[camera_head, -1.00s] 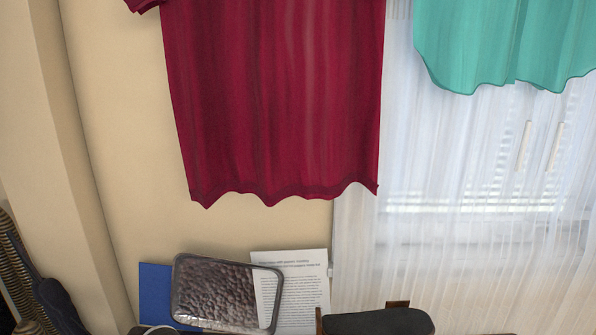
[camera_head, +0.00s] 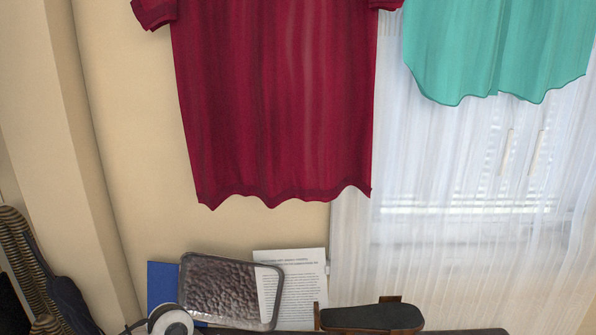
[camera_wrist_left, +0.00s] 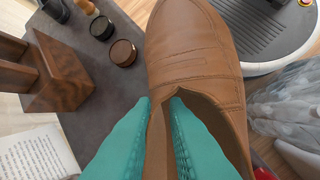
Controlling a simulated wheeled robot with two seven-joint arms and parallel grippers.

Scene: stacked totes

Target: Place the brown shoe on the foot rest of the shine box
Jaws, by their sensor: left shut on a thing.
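The brown shoe (camera_wrist_left: 195,55) fills the middle of the left wrist view. My left gripper (camera_wrist_left: 160,104) has teal fingers shut on the shoe's side wall near its opening, one finger apparently inside and one outside. A dark wooden piece, apparently the shine box (camera_wrist_left: 62,80), stands to the left of the shoe, apart from it. In the head view the black foot rest (camera_head: 362,316) with wood around it shows at the bottom edge; its lower part is cut off. The shoe and both grippers are out of the head view.
Two round tins (camera_wrist_left: 123,53) and a wooden-handled item (camera_wrist_left: 87,7) lie on the grey surface (camera_wrist_left: 95,100). A printed sheet (camera_head: 292,285), a metallic tray (camera_head: 232,292) and a blue folder (camera_head: 161,285) lean near the wall. A red shirt (camera_head: 275,100) and a teal shirt (camera_head: 495,50) hang above.

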